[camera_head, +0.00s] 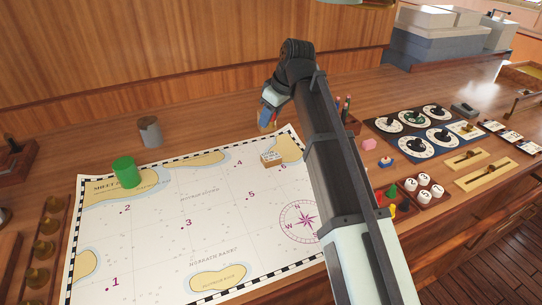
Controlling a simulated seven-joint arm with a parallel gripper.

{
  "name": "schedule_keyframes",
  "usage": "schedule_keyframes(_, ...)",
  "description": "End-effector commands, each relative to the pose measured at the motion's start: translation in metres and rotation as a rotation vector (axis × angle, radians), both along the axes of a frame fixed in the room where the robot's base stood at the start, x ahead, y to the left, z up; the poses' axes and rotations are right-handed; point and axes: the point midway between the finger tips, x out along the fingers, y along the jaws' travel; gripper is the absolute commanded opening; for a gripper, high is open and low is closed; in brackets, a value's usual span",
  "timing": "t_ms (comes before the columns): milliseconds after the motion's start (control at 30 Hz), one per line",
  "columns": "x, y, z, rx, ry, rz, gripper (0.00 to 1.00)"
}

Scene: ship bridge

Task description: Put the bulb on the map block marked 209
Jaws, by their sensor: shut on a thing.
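My gripper (267,122) points down just past the far edge of the sea chart, near its upper right. It is shut on a small orange-brown thing, mostly hidden by the fingers; I cannot tell for sure that it is the bulb. No other bulb is clearly visible. A small tan block with a pale marked top (271,159) sits on the chart below my gripper and apart from it; its marking is too small to read.
The chart (150,235) covers the left and middle of the desk. A green cylinder (124,172) stands on it and a grey cylinder (150,131) behind it. Dial panels (415,145), white numbered cylinders (424,180) and coloured pieces fill the right. My arm hides part of the chart's right side.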

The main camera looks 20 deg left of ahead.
Motion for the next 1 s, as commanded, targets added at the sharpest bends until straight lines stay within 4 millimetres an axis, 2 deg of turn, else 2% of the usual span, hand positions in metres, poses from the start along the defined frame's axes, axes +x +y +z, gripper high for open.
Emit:
schedule_keyframes(267, -0.005, -0.002, -0.005, 0.0, 0.001, 0.116, 0.05)
schedule_keyframes(633, -0.006, -0.002, -0.057, -0.001, 0.001, 0.12, 0.05)
schedule_keyframes(867, -0.006, -0.002, -0.072, 0.0, -0.001, 0.119, 0.05)
schedule_keyframes(1000, -0.006, -0.002, -0.089, -0.002, 0.002, 0.12, 0.05)
